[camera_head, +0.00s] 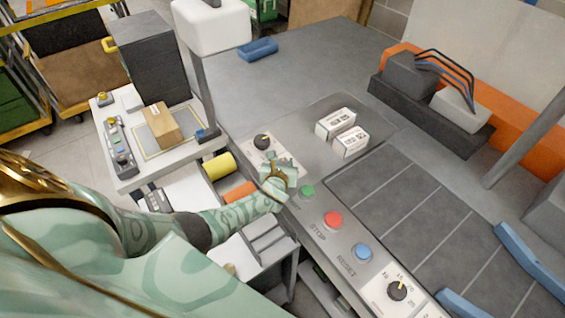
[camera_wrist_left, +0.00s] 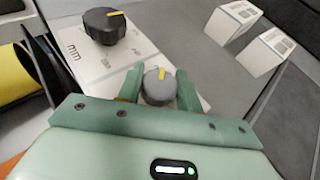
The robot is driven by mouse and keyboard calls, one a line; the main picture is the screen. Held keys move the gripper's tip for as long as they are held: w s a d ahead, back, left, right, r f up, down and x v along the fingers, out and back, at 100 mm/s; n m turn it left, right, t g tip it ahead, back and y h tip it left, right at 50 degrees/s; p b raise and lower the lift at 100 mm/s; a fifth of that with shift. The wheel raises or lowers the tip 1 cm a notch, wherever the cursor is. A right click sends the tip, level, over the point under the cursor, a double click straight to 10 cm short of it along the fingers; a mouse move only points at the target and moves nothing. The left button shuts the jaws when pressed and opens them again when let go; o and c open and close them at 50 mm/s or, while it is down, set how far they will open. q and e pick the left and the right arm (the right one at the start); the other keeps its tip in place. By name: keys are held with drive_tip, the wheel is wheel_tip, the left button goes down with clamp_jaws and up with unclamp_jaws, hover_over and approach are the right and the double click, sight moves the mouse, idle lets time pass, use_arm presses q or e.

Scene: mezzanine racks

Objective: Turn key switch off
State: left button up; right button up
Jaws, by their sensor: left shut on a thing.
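The mark points away from the wrist and slightly right in the left wrist view. My left gripper (camera_head: 281,163) is over the control panel in the head view. In the left wrist view its two green fingers (camera_wrist_left: 158,76) are on either side of the key switch, shut on it. In the head view the gripper hides the switch. My right gripper is in neither view.
A black knob (camera_head: 262,141) is just beyond the gripper. Green (camera_head: 307,192), red (camera_head: 333,219) and blue (camera_head: 362,252) buttons and another knob (camera_head: 397,290) line the panel to the right. Two white boxes (camera_head: 336,124) (camera_head: 351,142) lie behind. A yellow cylinder (camera_head: 218,166) is at left.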

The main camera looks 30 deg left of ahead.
use_arm(q)
drive_tip(key=o, duration=1)
drive_tip(key=p+v, duration=0.4)
drive_tip(key=v, duration=0.3)
drive_tip(key=shift+r, duration=0.2)
drive_tip(key=p+v, duration=0.1)
drive_tip(key=v, duration=0.3)
drive_tip(key=p+v, duration=0.1)
drive_tip(key=v, duration=0.4)
drive_tip(key=shift+s+d+f, duration=0.15)
drive_tip(key=shift+f, duration=0.05)
